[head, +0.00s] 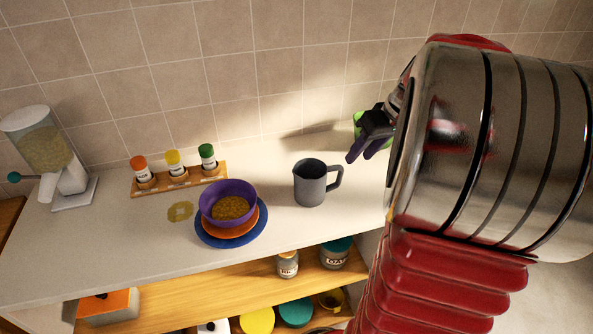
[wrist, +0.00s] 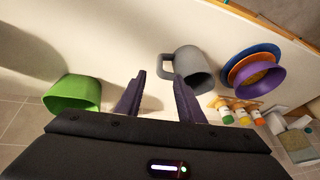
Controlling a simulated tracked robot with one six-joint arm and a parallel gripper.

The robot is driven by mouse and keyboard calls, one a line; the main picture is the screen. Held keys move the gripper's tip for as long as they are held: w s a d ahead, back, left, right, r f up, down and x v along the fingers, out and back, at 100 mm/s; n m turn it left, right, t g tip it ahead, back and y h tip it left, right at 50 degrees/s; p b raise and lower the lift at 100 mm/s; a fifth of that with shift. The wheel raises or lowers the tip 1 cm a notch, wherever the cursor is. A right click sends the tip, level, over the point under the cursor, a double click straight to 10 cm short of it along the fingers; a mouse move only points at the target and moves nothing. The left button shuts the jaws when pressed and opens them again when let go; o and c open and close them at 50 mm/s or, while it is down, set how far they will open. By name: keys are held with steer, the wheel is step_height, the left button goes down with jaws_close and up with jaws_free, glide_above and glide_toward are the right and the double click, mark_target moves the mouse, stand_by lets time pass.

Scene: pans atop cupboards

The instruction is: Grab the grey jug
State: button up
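The grey jug (head: 311,183) stands upright on the counter, right of the bowl stack, with its handle toward the right in the head view. It also shows in the wrist view (wrist: 193,66), beyond my right finger, with its handle to the left. My gripper (head: 365,150) is above the counter, to the right of the jug and apart from it. In the wrist view my gripper (wrist: 158,95) has its two purple fingers spread with nothing between them. My arm covers the right part of the head view.
A green container (wrist: 72,93) stands near my gripper, partly hidden in the head view. A purple bowl (head: 229,202) sits on orange and blue plates. A spice rack (head: 180,184) and a dispenser (head: 45,150) stand left. The tiled wall (head: 230,70) is behind; the counter has an open front edge.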

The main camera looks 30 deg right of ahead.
steer(key=shift+f, duration=0.1)
glide_toward(340, 178)
steer(key=x, duration=0.5)
steer(key=shift+d, duration=0.2)
steer(key=shift+w, duration=0.1)
stand_by(0.3)
steer(key=shift+x, duration=2.7)
steer(key=shift+c, duration=0.5)
jaws_close()
